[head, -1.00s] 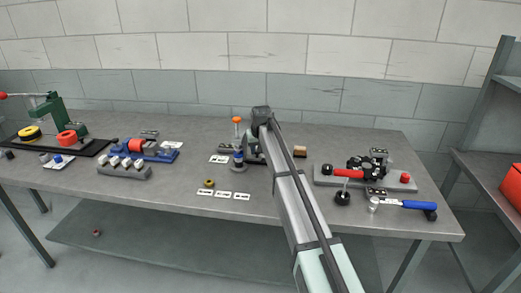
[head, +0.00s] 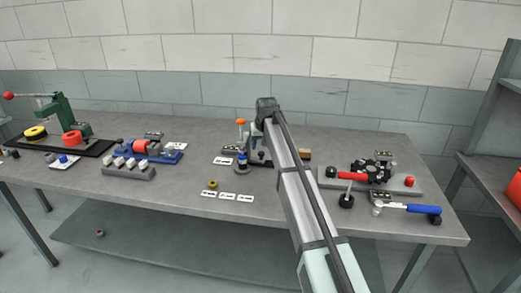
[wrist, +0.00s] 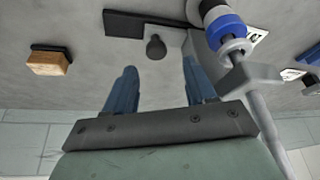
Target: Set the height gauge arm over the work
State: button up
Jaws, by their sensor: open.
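The height gauge (head: 241,160) stands on the bench just left of my arm, with an orange knob on top and a blue collar low down. In the wrist view its silver post (wrist: 268,128), blue collar (wrist: 225,32) and grey side block (wrist: 250,76) are to the right of my fingers. My gripper (wrist: 160,85) is open, its two blue fingers apart with nothing between them. Beyond the fingertips, a dark round knob (wrist: 155,47) lies near a dark flat bar (wrist: 150,23). My arm hides part of this area in the head view.
A wooden block (head: 304,154) sits right of my arm. A clamp fixture with a red handle (head: 353,176) and a blue-handled hammer (head: 423,209) lie further right. A small brass ring (head: 213,184) and white labels are in front. The bench's front middle is mostly clear.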

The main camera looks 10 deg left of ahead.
jog(key=v, duration=0.9)
jog(key=shift+f, duration=0.1)
